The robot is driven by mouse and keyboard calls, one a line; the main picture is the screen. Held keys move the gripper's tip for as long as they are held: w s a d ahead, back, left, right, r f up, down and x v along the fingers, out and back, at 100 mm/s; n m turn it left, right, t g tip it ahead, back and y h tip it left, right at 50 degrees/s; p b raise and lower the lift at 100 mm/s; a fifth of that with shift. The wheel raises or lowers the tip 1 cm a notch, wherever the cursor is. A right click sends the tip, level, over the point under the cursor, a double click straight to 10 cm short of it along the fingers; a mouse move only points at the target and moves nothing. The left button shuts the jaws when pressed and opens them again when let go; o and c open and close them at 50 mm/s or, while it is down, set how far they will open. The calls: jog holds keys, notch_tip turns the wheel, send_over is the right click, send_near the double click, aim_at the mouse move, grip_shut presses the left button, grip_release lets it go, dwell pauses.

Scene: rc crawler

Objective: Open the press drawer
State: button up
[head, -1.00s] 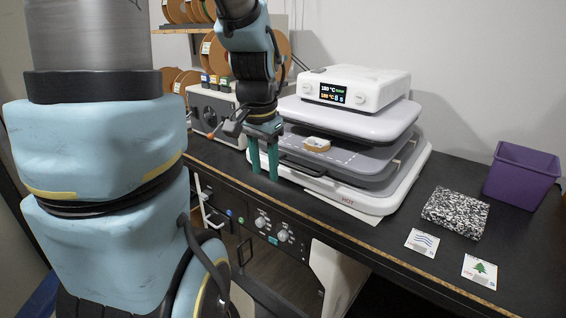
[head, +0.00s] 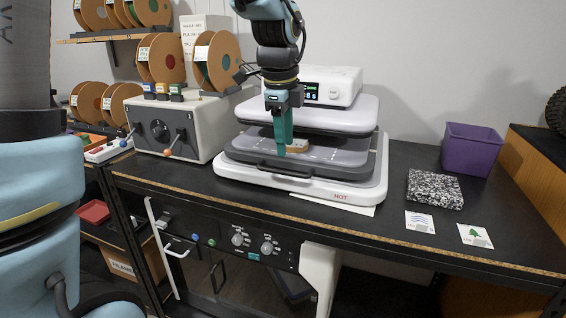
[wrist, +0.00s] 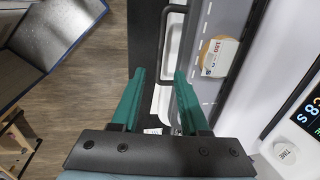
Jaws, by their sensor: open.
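The press (head: 352,115) is a white and grey machine on the black bench. Its grey drawer (head: 245,148) sits below the raised lid and carries a small tan piece with a white label (head: 298,146). The drawer has a black bar handle (head: 284,173) along its front; it also shows in the wrist view (wrist: 165,45). My gripper (head: 281,154) has green fingers and points down in front of the drawer. In the wrist view my gripper (wrist: 159,72) is open and empty. The handle's bar reaches between the fingertips, closer to the right finger. I cannot tell whether they touch.
A grey box with knobs (head: 188,130) stands left of the press. A speckled block (head: 435,188), two picture cards (head: 420,222) and a purple bin (head: 470,148) are on the right. Filament spools fill the back-left shelves.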

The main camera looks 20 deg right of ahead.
aim_at(287, 173)
jog(key=f, duration=0.4)
jog(key=w+d+f+p, duration=0.1)
jog(key=f, duration=0.1)
jog(key=shift+f, duration=0.35)
grip_shut()
dwell(1.1)
